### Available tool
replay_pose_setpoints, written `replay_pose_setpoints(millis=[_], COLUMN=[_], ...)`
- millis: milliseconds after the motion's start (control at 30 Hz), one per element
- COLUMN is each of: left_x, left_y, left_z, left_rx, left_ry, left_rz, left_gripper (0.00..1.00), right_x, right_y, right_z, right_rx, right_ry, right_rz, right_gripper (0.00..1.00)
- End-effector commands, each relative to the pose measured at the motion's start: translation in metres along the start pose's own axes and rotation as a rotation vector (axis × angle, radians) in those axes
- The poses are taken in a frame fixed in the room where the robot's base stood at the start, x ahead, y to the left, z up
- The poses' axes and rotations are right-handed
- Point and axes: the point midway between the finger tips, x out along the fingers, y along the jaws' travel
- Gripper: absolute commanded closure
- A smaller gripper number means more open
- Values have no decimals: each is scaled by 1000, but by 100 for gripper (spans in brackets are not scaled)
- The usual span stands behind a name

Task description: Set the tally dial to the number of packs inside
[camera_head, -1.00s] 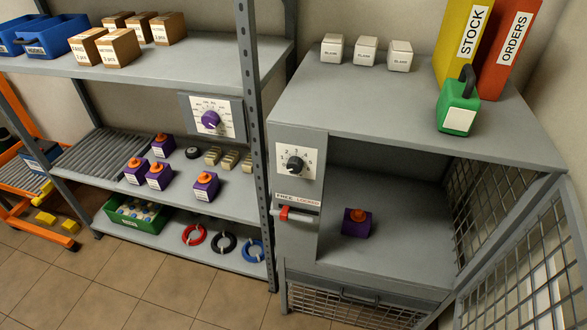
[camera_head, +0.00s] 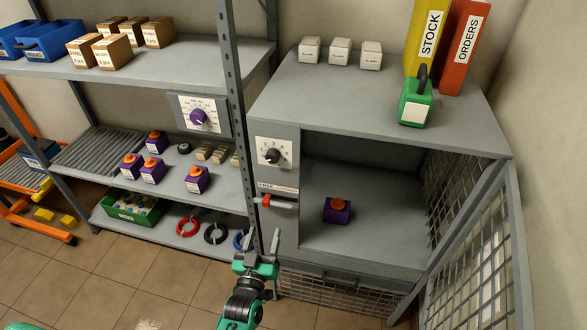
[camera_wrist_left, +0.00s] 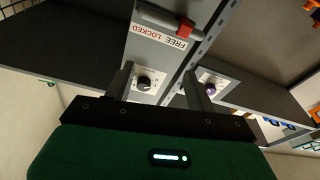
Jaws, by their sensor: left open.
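The tally dial is a black knob (camera_head: 272,156) on a white numbered plate on the cabinet's left panel; it also shows between my fingers in the left wrist view (camera_wrist_left: 144,84). Its exact setting is too small to read. One purple pack (camera_head: 337,211) with an orange top sits inside the open cabinet (camera_head: 385,238); no other pack shows in there. My left gripper (camera_head: 264,240) is open and empty, below the dial and the red-handled latch (camera_head: 265,201), in front of the cabinet's left edge. My right gripper is not in view.
A mesh door (camera_head: 478,265) stands open at the right. The shelf at left holds several purple packs (camera_head: 151,172) and a purple dial (camera_head: 199,117).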

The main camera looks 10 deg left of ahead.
Motion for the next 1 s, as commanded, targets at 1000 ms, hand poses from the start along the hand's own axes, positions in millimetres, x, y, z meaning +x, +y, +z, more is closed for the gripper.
replay_pose_setpoints(millis=[1000], left_x=[125], left_y=[22], left_z=[-126], left_rx=[-39], left_ry=[220], left_rz=[1], left_gripper=[45], right_x=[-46], right_y=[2], right_z=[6], right_rx=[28], right_ry=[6], right_rz=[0], right_gripper=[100])
